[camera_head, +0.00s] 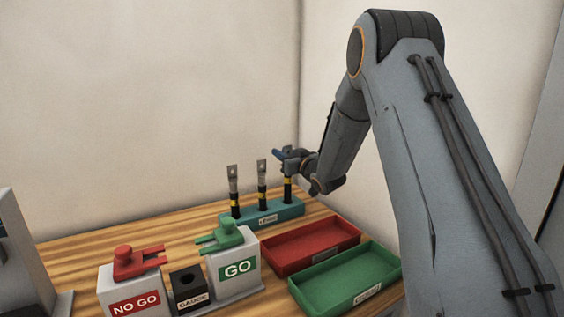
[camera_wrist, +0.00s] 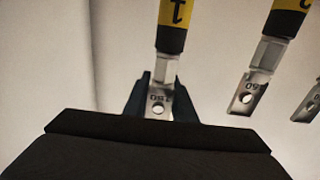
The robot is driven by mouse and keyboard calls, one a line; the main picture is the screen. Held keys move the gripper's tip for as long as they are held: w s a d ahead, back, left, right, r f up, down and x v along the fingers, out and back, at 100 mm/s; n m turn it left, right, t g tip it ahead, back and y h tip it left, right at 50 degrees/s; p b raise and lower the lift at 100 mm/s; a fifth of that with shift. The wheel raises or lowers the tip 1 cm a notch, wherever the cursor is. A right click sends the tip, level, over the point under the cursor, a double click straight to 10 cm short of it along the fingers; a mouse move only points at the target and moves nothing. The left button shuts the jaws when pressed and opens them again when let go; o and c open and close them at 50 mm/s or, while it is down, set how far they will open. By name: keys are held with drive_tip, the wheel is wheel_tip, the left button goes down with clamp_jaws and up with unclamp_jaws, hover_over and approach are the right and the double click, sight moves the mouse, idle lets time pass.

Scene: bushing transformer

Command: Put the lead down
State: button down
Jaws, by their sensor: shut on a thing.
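My gripper (camera_head: 288,156) is shut on the flat metal lug at the top of a lead (camera_head: 288,187). The lead is black with a yellow band and hangs upright at the right end of the teal rack (camera_head: 263,217). Its lower end meets the rack; I cannot tell how deep it sits. In the wrist view the same lead (camera_wrist: 170,35) runs between my two dark fingers (camera_wrist: 160,97), its holed lug showing between them. Two similar leads stand upright in the rack, a middle one (camera_head: 262,186) and a left one (camera_head: 234,191).
A red tray (camera_head: 290,262) and a green tray (camera_head: 325,294), both empty, lie in front of the rack. A gauge block (camera_head: 188,290) stands between the NO GO stand (camera_head: 135,300) and the GO stand (camera_head: 236,268). Pale walls rise behind the wooden table.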

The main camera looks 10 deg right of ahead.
drive_tip(key=shift+a+f+p, duration=0.1)
drive_tip(key=shift+f+p, duration=0.2)
drive_tip(key=shift+f, duration=1.2)
drive_tip(key=c, duration=1.5)
unclamp_jaws()
drive_tip(key=shift+f, duration=0.1)
drive_tip(key=shift+o, duration=0.2)
drive_tip(key=b+v, duration=0.3)
drive_tip(key=v, duration=0.9)
drive_tip(key=shift+r, duration=0.25)
